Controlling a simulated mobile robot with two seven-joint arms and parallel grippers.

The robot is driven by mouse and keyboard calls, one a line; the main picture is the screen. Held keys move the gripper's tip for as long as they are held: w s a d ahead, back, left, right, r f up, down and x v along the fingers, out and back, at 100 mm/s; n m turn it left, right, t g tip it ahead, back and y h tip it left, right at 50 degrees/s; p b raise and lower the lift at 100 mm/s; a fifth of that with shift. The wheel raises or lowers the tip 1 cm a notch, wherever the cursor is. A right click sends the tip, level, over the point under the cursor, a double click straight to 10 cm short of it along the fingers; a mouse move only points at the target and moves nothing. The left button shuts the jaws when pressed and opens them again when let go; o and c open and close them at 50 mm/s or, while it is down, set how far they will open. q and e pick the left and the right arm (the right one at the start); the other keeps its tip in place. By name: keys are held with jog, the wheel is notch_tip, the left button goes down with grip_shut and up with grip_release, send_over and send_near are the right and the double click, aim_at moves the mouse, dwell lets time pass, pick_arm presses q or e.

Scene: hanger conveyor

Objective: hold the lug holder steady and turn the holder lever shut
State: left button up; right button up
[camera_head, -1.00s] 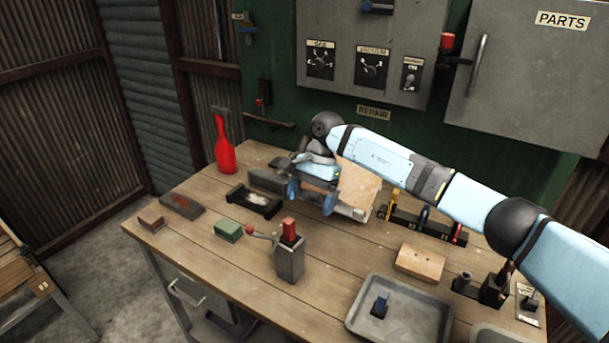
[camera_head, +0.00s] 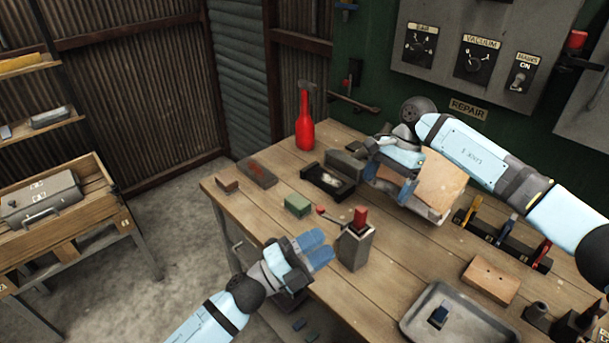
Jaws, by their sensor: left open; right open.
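The lug holder (camera_head: 355,248) is a grey upright block on the bench, with a red piece (camera_head: 360,217) standing in its top. Its holder lever (camera_head: 323,212) is a thin arm with a red knob, reaching out from the top to the left. My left gripper (camera_head: 321,250) is open, with blue fingers just left of the holder and below the knob. I see no clear contact with the holder. My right gripper (camera_head: 388,184) is open, farther back by a tilted wooden board (camera_head: 440,184); its fingertips are partly hard to make out.
A grey tray (camera_head: 465,325) and a drilled wooden block (camera_head: 490,280) lie to the right. Bench wood (camera_head: 400,255) right of the holder is clear.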

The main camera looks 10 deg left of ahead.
aim_at(354, 251)
pick_arm(q)
jog(key=w+d+r+m+g+y, duration=0.25)
jog(key=d+m+g, duration=0.35)
jog(key=m+g, duration=1)
jog(key=w+a+r+m+t+y, duration=0.3)
jog(key=w+a+m+t+y, duration=0.2)
jog(key=w+a+m+y, duration=0.3)
jog(key=w+a+y, duration=0.2)
jog(key=w+y, duration=0.1)
jog(key=y, duration=0.1)
jog(key=shift+a+r, duration=0.2)
jog(key=shift+r, duration=0.2)
pick_arm(e)
jog(key=x, duration=1.4)
pick_arm(q)
jog(key=shift+y, duration=0.25)
